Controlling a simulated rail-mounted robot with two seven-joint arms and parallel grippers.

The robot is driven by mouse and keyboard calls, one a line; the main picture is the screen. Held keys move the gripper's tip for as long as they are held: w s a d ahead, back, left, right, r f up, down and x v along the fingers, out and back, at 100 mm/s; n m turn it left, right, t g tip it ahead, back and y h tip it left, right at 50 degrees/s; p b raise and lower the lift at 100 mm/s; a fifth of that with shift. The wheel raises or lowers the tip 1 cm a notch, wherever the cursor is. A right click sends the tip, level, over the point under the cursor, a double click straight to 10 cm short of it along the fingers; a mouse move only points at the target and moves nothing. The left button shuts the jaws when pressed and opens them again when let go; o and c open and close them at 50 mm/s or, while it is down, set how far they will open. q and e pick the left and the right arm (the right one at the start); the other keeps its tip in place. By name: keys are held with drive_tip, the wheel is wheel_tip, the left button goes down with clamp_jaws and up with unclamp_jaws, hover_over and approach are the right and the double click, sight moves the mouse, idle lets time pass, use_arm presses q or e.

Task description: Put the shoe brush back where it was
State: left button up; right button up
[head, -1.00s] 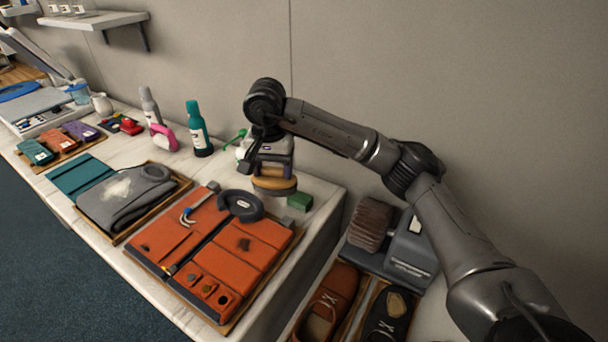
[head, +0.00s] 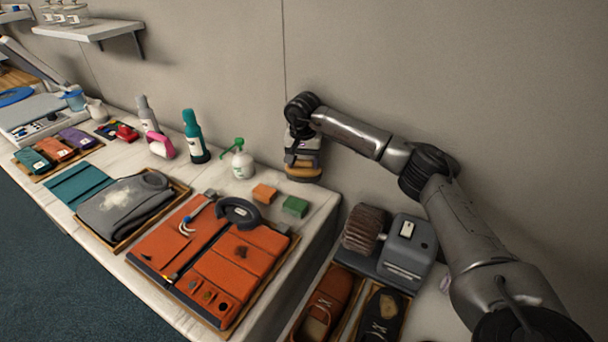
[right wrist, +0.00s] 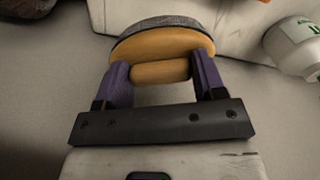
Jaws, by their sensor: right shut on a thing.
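The shoe brush (head: 303,175) has a yellow-tan wooden body. In the right wrist view its body (right wrist: 160,45) has a grey, dark bristle edge along the far side. My right gripper (head: 304,160) is shut on it; the two purple fingers (right wrist: 160,74) grip its narrow handle part from both sides. In the head view the brush hangs near the counter's back right corner by the wall, bristle side down; whether it touches the counter I cannot tell. My left gripper is not in view.
Beside the brush stand a white spray bottle (head: 238,160), an orange block (head: 264,193) and a green block (head: 295,206). Lower right are a machine with a brown bristle roller (head: 362,229), brown shoes (head: 325,300) and black shoes (head: 382,315).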

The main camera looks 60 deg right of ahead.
sight(304, 177)
wheel_tip(304, 177, down, 5)
drive_tip(key=shift+p, duration=0.4)
drive_tip(key=shift+d+f+p, duration=0.2)
drive_tip(key=shift+f+p, duration=0.1)
drive_tip(key=shift+f, duration=0.3)
drive_tip(key=shift+f, duration=0.15)
drive_tip(key=o, duration=0.9)
drive_tip(key=r+b, duration=0.1)
drive_tip(key=r, duration=1.1)
drive_tip(key=shift+a+r, duration=0.2)
